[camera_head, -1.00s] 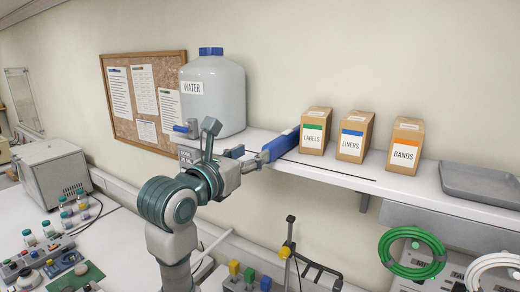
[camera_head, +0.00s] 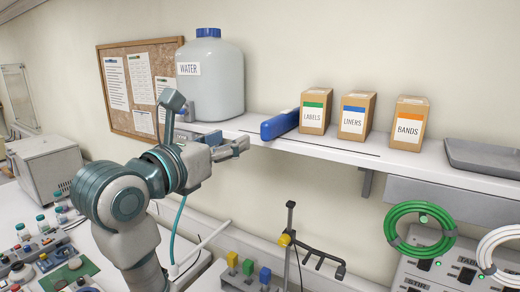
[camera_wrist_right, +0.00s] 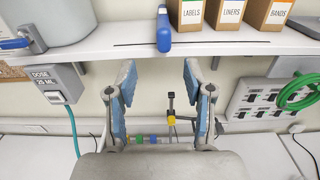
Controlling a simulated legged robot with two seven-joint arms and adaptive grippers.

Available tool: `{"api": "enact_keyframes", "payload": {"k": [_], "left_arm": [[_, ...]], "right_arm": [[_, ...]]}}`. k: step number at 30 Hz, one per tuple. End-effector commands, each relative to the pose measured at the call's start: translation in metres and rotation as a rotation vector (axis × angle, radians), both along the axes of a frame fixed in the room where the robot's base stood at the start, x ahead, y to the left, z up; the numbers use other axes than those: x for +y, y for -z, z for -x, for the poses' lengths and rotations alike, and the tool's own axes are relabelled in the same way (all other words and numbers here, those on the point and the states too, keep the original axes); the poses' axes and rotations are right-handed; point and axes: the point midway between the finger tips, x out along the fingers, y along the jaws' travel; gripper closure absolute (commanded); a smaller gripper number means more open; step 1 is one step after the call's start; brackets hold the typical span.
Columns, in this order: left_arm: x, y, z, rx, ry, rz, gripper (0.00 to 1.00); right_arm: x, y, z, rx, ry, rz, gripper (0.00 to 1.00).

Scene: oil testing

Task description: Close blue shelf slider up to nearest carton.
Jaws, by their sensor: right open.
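The blue slider (camera_head: 280,124) stands on the wall shelf (camera_head: 345,150), just left of the LABELS carton (camera_head: 314,112). In the head view its back end appears close against the carton. In the right wrist view the slider (camera_wrist_right: 164,32) shows upright, with at most a narrow gap to the carton (camera_wrist_right: 192,13); contact cannot be told. My right gripper (camera_head: 238,146) is in front of and below the shelf edge, left of the slider and apart from it. In the right wrist view its two blue-padded fingers (camera_wrist_right: 158,92) are spread and empty. My left gripper is out of view.
LINERS (camera_head: 355,115) and BANDS (camera_head: 408,122) cartons stand farther right. A grey tray (camera_head: 485,157) is at the shelf's right end. A WATER jug (camera_head: 212,90) stands left. A dark slot line (camera_head: 345,151) runs along the shelf. Below are a stand (camera_head: 290,235) and green hose (camera_head: 390,235).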

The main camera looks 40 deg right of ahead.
Motion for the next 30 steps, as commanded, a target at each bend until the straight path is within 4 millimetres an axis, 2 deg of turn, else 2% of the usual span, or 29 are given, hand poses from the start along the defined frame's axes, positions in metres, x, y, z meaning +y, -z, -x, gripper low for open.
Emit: {"api": "enact_keyframes", "payload": {"k": [1,3,7,10,14,24,30], "left_arm": [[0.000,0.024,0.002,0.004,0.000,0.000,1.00],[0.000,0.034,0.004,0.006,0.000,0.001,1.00],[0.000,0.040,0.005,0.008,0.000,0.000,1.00],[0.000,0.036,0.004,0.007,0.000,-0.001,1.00],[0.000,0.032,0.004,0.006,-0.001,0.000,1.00],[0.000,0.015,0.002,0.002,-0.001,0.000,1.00],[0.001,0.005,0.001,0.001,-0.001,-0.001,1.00]], "right_arm": [[0.003,0.012,0.003,0.000,0.001,0.001,0.48],[0.006,0.011,0.006,0.001,0.001,-0.001,0.48],[0.006,0.007,0.008,0.004,0.002,-0.002,0.48],[-0.002,0.004,0.005,0.005,0.001,-0.003,0.48],[-0.025,0.003,-0.004,0.005,0.001,-0.006,0.48],[-0.099,0.002,-0.035,0.004,0.001,-0.005,0.48],[-0.133,0.001,-0.049,0.003,0.002,-0.002,0.48]]}}
